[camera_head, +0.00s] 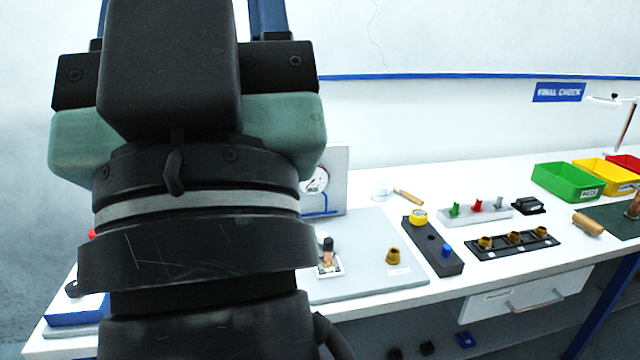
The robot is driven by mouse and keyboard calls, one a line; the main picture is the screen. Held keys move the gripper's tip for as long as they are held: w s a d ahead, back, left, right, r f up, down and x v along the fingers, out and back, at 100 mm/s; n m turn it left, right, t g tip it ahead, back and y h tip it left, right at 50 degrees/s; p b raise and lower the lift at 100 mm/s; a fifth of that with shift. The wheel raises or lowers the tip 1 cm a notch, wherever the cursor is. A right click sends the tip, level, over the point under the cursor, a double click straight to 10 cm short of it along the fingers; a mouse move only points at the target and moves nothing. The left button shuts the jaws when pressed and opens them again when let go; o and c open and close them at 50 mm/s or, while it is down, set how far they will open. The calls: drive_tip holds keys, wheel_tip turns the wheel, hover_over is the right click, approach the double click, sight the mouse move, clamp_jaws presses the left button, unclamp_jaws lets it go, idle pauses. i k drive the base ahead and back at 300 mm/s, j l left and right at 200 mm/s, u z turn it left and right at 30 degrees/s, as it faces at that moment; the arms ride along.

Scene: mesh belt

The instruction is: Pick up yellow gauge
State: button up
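The yellow gauge (418,217), a small round yellow piece with a pale face, sits at the back end of a dark block (449,266) on the white bench. A dark hole and a blue knob (447,250) are in line in front of it on that block. My gripper (186,12) looms large at the left, close to the camera and well apart from the gauge. Its two blue fingers are spread wide. Their tips are cut off by the top edge, and no held object shows.
A grey board (365,285) with a brass piece (393,256) lies left of the dark block. A rack of coloured pegs (475,212) and a dark tray of brass pieces (512,245) lie right. Green (567,182) and yellow bins (606,175) stand far right.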

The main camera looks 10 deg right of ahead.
sight(419, 217)
drive_tip(key=i+l+z, duration=0.35)
drive_tip(key=i, duration=0.8)
drive_tip(key=i+l+z, duration=0.1)
drive_tip(key=i+z, duration=0.2)
drive_tip(key=i, duration=0.9)
